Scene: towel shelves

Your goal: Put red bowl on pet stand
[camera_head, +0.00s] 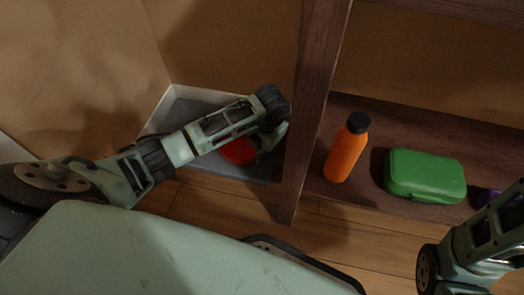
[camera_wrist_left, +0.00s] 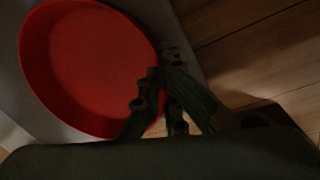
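The red bowl (camera_head: 238,150) shows in the head view, partly hidden behind my left arm. It is over or on a flat grey surface (camera_head: 185,113) in the corner, which may be the pet stand. In the left wrist view the round red bowl (camera_wrist_left: 95,65) is seen from above, with grey surface around its left side. My left gripper (camera_wrist_left: 163,85) is at the bowl's right rim, its fingers close together. I cannot tell whether they grip the rim. My right arm enters at the lower right of the head view; its fingers are out of frame.
A dark wooden upright (camera_head: 312,100) stands just right of my left gripper. Walls close off the left and back.

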